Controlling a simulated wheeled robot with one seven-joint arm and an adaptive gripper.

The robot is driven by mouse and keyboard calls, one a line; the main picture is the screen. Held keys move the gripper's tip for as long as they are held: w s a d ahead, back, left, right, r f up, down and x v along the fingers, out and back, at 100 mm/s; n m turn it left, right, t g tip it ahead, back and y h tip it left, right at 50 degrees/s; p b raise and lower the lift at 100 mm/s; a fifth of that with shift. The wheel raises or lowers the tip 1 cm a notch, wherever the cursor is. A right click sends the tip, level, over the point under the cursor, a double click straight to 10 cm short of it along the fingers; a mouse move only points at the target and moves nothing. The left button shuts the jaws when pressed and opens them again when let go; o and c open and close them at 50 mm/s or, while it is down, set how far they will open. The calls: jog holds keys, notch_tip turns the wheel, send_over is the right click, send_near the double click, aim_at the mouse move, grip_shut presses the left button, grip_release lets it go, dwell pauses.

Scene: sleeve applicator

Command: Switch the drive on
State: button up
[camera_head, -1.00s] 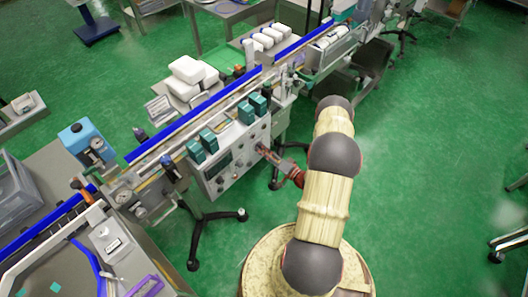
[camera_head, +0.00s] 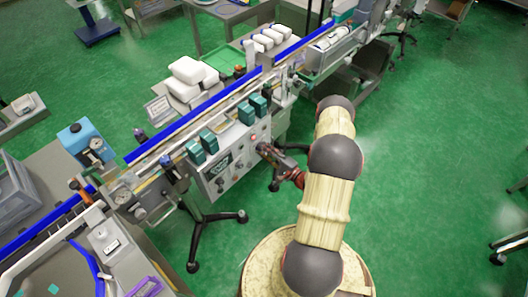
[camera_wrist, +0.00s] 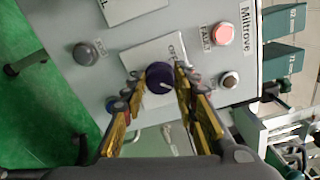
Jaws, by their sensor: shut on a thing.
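The grey control panel (camera_head: 235,158) is on the front side of the conveyor. In the wrist view, a round dark purple knob (camera_wrist: 158,80) with a pale pointer mark stands on a white label plate (camera_wrist: 139,58); the plate's lettering is partly hidden. My gripper (camera_wrist: 166,77) has its yellow-padded fingers around this knob, one on each side, and is shut on it. In the head view my gripper (camera_head: 268,152) reaches the right part of the panel, and the knob is hidden there.
Near the knob are a pinkish lamp (camera_wrist: 223,34) labelled FAULT, a dark brown button (camera_wrist: 230,80) and a dark grey button (camera_wrist: 90,52). Teal boxes (camera_head: 208,140) stand above the panel.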

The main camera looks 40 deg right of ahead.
jog(key=shift+m, duration=0.4)
jog(key=o, duration=1.2)
jog(key=shift+c, duration=0.2)
jog(key=s+d, duration=0.1)
jog(key=s, duration=1.1)
